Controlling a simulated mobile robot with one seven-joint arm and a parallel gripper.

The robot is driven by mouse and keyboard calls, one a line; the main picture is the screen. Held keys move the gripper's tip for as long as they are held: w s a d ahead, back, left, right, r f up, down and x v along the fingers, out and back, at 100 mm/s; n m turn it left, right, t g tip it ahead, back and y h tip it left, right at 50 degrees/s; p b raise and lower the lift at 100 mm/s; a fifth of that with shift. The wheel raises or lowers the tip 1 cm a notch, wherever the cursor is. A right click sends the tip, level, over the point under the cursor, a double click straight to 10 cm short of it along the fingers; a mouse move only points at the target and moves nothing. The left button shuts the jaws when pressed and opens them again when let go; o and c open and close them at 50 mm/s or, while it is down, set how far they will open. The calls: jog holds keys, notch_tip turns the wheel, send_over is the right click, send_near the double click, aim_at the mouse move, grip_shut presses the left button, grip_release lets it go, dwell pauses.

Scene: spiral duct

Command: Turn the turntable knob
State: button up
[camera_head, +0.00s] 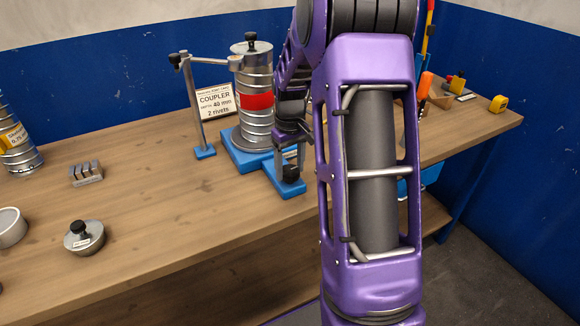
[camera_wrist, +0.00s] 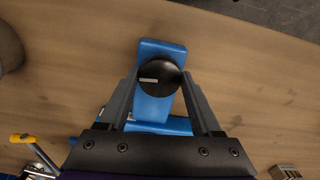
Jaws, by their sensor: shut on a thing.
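The turntable knob (camera_wrist: 159,78) is a round black knob with a white mark, on a blue arm (camera_wrist: 154,108) of the turntable base. In the head view the knob (camera_head: 291,171) sits at the front of the blue base (camera_head: 240,150). My gripper (camera_wrist: 159,82) is shut on the knob, one finger on each side, pointing down at it. In the head view my gripper (camera_head: 290,160) is partly hidden by my own arm. A ribbed metal duct (camera_head: 257,100) with a red band stands upright on the turntable, with a black-knobbed cap on top.
A metal post stand (camera_head: 196,108) with a blue foot and a side arm reaches to the duct. A "COUPLER" sign (camera_head: 216,101) stands behind it. A grey slotted block (camera_head: 86,173) and a lidded round part (camera_head: 84,237) lie left. The front middle of the bench is clear.

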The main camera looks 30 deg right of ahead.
aim_at(290, 170)
jog(key=o, duration=1.4)
jog(key=shift+r, duration=0.1)
notch_tip(290, 170, up, 17)
jog(key=shift+r, duration=0.15)
